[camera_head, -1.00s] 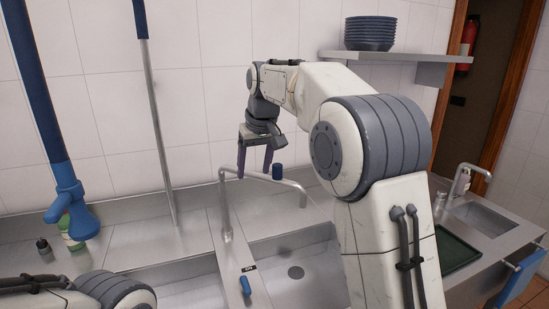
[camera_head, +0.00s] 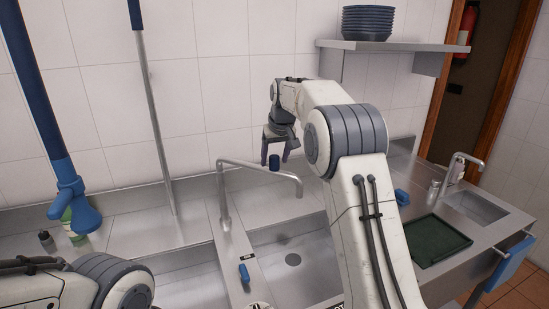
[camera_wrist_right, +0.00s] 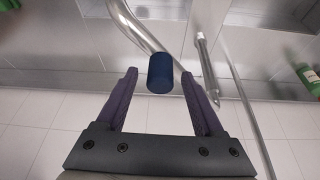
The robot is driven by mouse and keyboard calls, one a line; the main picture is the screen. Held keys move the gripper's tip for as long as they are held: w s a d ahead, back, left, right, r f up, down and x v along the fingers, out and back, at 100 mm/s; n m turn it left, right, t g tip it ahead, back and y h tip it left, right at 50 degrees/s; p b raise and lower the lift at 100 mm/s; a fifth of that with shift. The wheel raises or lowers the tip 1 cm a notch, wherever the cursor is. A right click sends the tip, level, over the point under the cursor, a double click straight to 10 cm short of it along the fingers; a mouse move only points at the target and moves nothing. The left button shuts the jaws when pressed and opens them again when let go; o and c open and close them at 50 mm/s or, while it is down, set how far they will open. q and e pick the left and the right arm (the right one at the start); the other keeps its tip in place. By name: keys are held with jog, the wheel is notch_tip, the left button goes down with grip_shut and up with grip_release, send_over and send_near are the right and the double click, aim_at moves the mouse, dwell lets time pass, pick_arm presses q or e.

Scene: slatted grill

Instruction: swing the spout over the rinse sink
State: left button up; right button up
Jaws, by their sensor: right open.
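The steel spout (camera_head: 262,171) rises from the divider between two sink basins and reaches right over the right-hand basin (camera_head: 293,259) in the head view. A blue knob (camera_head: 274,162) stands on the spout. My right gripper (camera_head: 274,165) is open, behind the knob in the head view. In the right wrist view, the knob (camera_wrist_right: 160,73) shows just beyond and between the open fingertips (camera_wrist_right: 158,76), with the spout (camera_wrist_right: 140,25) running past it. I cannot tell whether the fingers touch it. My left gripper is out of view; only part of my left arm shows.
A blue spray head (camera_head: 75,208) hangs at the left. Small bottles (camera_head: 47,240) stand near the back wall. A blue-handled lever (camera_head: 244,273) sits on the divider. A green tray (camera_head: 439,241) lies on the right counter, and a shelf (camera_head: 390,46) holds stacked dark plates.

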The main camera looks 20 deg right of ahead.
jog(key=shift+w+f, duration=0.1)
jog(key=shift+f, duration=0.25)
grip_shut()
jog(key=shift+r, duration=0.1)
dwell(1.1)
